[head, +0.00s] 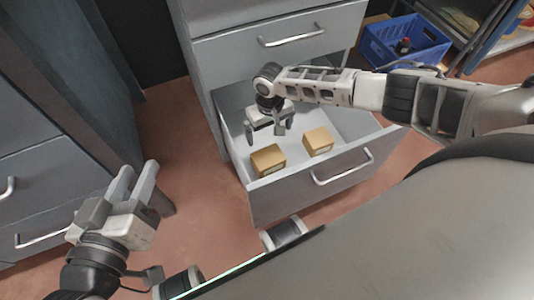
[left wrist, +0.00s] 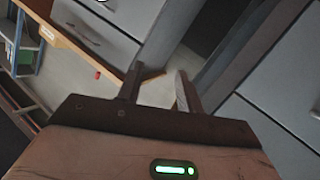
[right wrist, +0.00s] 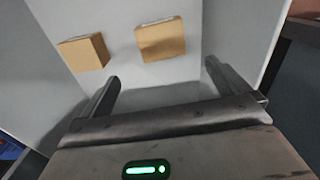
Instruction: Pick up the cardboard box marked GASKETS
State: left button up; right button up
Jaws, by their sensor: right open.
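Two small cardboard boxes lie in an open grey drawer (head: 350,178). One box (head: 268,159) is on the left and the other box (head: 318,141) is on the right; each has a pale label on its side, too small to read, so I cannot tell which is marked GASKETS. My right gripper (head: 266,136) is open and empty over the drawer, behind the left box. In the right wrist view both boxes show beyond the open fingers (right wrist: 160,85), apart from them. My left gripper (head: 142,180) is at lower left, away from the drawer, fingers apart with nothing between them.
A closed drawer (head: 290,42) sits above the open one. A blue crate (head: 385,52) with a dark item stands on the floor at upper right, near a shelf rack (head: 470,45). Grey cabinets (head: 40,150) stand at left. Reddish floor (head: 190,150) is clear between.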

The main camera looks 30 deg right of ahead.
jog(key=b, duration=0.4)
send_over(268, 156)
notch_tip(268, 156, down, 7)
jog(key=shift+s+d+r, duration=0.1)
jog(key=shift+s+r, duration=0.05)
notch_tip(268, 156, down, 4)
jog(key=shift+f+b, duration=0.1)
jog(key=shift+b, duration=1.05)
jog(key=shift+f+b, duration=0.3)
notch_tip(268, 156, down, 4)
jog(key=b, duration=0.3)
jog(key=shift+f+b, duration=0.25)
jog(key=shift+b, duration=0.1)
pick_arm(q)
notch_tip(268, 156, up, 12)
jog(key=m+t+h, duration=0.5)
jog(key=m+h, duration=0.4)
jog(key=shift+w+d+m+t, duration=0.15)
jog(key=shift+w+m+t, duration=0.15)
jog(key=shift+m, duration=0.1)
jog(key=shift+r, duration=0.1)
pick_arm(e)
jog(key=c, duration=0.8)
jog(key=shift+r, duration=0.1)
